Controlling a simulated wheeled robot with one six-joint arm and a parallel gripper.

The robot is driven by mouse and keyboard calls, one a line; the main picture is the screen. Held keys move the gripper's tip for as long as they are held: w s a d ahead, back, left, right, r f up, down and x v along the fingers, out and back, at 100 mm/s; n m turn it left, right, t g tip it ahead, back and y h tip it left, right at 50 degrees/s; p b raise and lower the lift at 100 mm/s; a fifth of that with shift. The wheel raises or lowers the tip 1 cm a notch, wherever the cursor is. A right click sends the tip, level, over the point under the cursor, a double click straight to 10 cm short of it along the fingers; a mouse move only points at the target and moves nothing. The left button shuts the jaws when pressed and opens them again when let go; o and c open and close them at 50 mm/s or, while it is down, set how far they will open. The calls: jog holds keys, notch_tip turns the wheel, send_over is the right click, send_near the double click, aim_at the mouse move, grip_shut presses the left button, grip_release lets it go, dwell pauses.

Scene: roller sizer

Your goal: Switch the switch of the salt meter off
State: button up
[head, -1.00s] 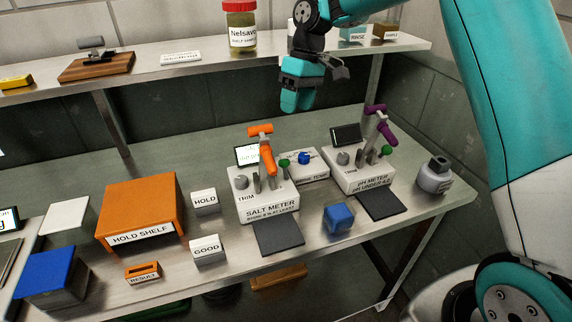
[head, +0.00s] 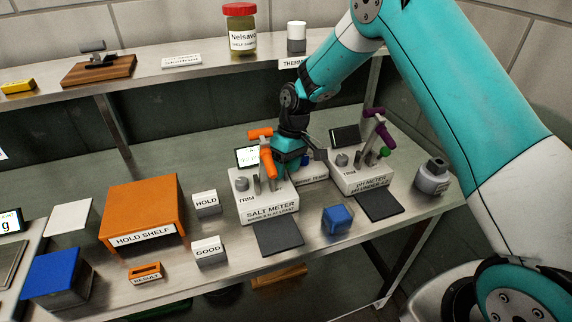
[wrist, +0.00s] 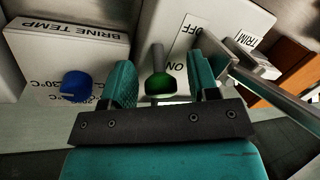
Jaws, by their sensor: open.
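The salt meter (head: 268,208) is a white box on the bench with an orange-handled probe (head: 267,155), a grey trim knob and a small screen. Its switch, a grey lever with a green ball (wrist: 158,86), shows in the wrist view beside the "ON" label; "OFF" is printed farther up. My gripper (wrist: 160,68) is open, with one teal finger on each side of the lever; contact cannot be made out. In the head view my gripper (head: 288,163) is low behind the meter's right side and hides the green ball.
The brine temp box with a blue knob (wrist: 77,83) stands close beside my gripper. The pH meter (head: 362,178) with a purple-handled probe is to the right. A blue cube (head: 338,219), dark pads and an orange hold shelf (head: 141,210) stand nearby.

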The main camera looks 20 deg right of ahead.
jog(key=c, duration=0.9)
jog(key=shift+s+t+b, duration=0.1)
jog(key=shift+t+b, duration=0.2)
jog(key=shift+b, duration=0.2)
jog(key=t+b, duration=0.1)
jog(key=b, duration=0.2)
jog(key=s+t+b, duration=0.1)
jog(key=t+b, duration=0.1)
jog(key=b, duration=0.1)
jog(key=t+b, duration=0.2)
jog(key=b, duration=0.1)
jog(key=shift+s+f+n, duration=0.15)
jog(key=shift+s+n, duration=0.15)
jog(key=shift+s, duration=0.1)
jog(key=t+b, duration=0.2)
jog(key=b, duration=0.1)
jog(key=shift+s, duration=0.25)
jog(key=shift+s+r+t+b, duration=0.1)
jog(key=shift+r+t+b, duration=0.15)
jog(key=shift+t+b, duration=0.2)
jog(key=shift+r, duration=0.1)
